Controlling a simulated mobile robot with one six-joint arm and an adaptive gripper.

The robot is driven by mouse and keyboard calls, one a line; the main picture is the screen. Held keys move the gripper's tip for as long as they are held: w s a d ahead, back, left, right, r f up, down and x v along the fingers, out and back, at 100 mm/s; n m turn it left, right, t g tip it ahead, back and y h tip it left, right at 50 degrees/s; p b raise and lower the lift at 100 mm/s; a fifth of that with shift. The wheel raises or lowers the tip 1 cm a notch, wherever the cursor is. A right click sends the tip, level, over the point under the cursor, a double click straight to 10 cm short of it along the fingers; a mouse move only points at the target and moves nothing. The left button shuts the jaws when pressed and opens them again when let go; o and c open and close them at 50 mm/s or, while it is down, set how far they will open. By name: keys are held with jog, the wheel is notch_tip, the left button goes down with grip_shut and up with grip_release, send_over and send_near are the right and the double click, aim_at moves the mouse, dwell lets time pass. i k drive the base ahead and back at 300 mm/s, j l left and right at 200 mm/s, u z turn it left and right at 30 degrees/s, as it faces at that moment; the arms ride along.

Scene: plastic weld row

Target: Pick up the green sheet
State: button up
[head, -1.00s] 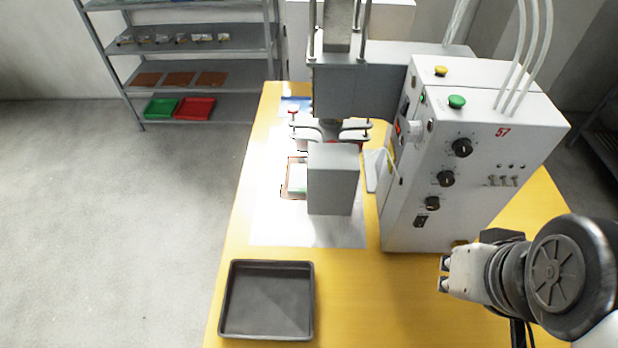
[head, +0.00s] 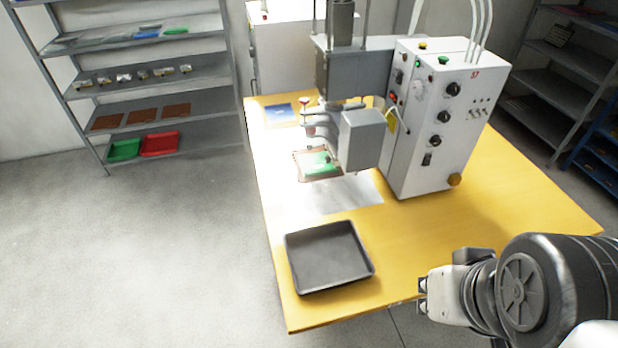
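A green sheet (head: 318,164) lies on a brown-edged plate (head: 304,176) on the yellow table, under the press head of the white welding machine (head: 440,120). The machine's grey block (head: 362,138) stands close to its right side and may hide part of it. Another small flat green piece (head: 176,31) lies on the top shelf at the far left. My gripper (head: 422,296) is at the lower right, by the table's front edge, well away from both green pieces. Its two fingertips point left and stand apart, with nothing seen between them.
An empty black tray (head: 328,258) sits at the table's front left. A blue sheet (head: 281,113) lies at the back left of the table. A grey shelf (head: 190,97) holds small parts, brown sheets, a green tray (head: 124,150) and a red tray (head: 160,144). The floor at left is clear.

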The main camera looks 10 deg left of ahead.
aim_at(311, 164)
jog(key=j+z, duration=0.2)
jog(key=j, duration=0.35)
jog(key=j+z, duration=0.15)
jog(key=j, duration=0.4)
jog(key=k+j+z, duration=0.2)
jog(key=j, duration=0.35)
jog(key=j+z, duration=0.15)
jog(key=j, duration=0.4)
jog(key=k+j+z, duration=0.2)
jog(key=j, duration=0.35)
jog(key=i+j+z, duration=0.2)
jog(key=i+j, duration=0.2)
jog(key=j, duration=0.25)
jog(key=i+j+z, duration=0.25)
jog(key=j, duration=0.4)
jog(key=i+j+z, duration=0.1)
jog(key=i+j, duration=0.15)
jog(key=j, duration=0.15)
jog(key=i+j+z, duration=0.1)
jog(key=j, duration=0.3)
jog(key=i+j+z, duration=0.15)
jog(key=j, duration=0.2)
jog(key=i+j, duration=0.35)
jog(key=i, duration=0.2)
